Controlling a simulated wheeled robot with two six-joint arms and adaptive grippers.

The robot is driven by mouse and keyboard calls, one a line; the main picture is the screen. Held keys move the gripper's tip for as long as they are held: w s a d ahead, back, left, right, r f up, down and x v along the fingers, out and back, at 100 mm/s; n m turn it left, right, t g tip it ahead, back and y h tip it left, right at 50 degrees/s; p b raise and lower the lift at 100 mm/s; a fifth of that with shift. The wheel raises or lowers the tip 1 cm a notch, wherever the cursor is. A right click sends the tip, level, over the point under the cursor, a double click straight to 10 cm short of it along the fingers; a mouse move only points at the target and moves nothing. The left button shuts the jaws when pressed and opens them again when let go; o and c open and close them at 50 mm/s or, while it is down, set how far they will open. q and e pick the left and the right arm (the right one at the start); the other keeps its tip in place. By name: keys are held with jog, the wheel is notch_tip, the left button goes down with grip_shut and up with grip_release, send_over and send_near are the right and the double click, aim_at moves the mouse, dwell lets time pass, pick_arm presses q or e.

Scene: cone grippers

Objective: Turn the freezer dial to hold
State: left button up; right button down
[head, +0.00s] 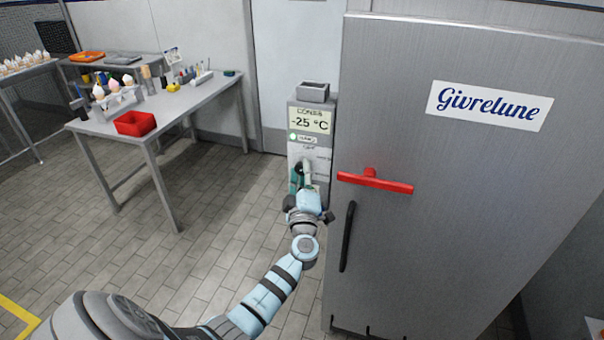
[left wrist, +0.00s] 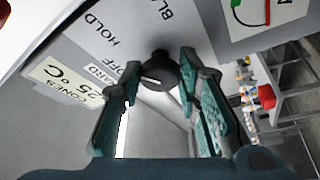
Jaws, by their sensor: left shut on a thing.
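The freezer dial (left wrist: 159,70) is a dark round knob on the grey control panel. In the left wrist view it sits between the fingertips of my left gripper (left wrist: 157,84), with OFF, HOLD and part of another label around it. A short white mark shows on the knob, but I cannot tell exactly which label it points to. In the head view my left gripper (head: 305,175) is shut on the dial, and its fingers mostly hide it. The control box (head: 296,150) shows "-25 °C". My right gripper is not in view.
The grey freezer (head: 450,200) with a red bar (head: 375,182) and black handle (head: 347,236) stands close right of the box. A grey tray (head: 313,92) is on top of the box. A table (head: 175,108) with a red bin (head: 135,123) stands left; floor between is clear.

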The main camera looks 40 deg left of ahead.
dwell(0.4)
pick_arm(q)
jog(key=o, duration=1.1)
jog(key=shift+o, duration=0.2)
jog(key=shift+s, duration=0.1)
jog(key=v, duration=1.2)
jog(key=shift+a, duration=0.15)
